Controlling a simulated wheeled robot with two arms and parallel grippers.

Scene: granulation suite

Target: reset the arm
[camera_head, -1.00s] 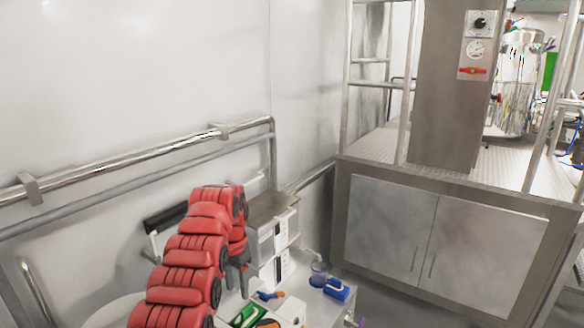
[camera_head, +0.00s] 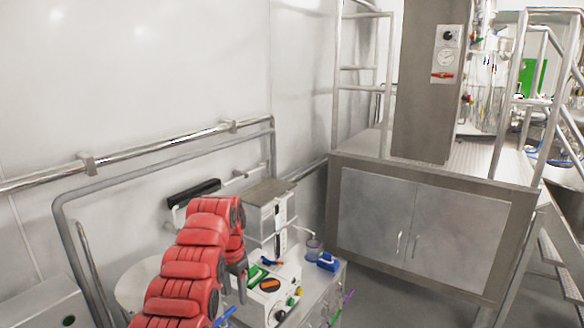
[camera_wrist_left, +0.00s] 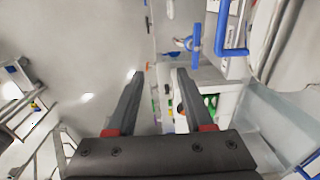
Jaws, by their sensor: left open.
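My left arm comes in from the lower left in the head view as a red segmented arm. Its dark left gripper (camera_head: 241,288) points down beside the white bench equipment. In the left wrist view the two dark fingers of the left gripper (camera_wrist_left: 158,78) stand apart with nothing between them. My right gripper is in neither view.
A bench below the left arm carries a white instrument with an orange knob (camera_head: 268,285), a grey-topped box (camera_head: 266,213), a beaker (camera_head: 314,248) and a blue item (camera_head: 327,262). A steel cabinet (camera_head: 420,225) with railings stands right. Pipes (camera_head: 150,151) run along the wall.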

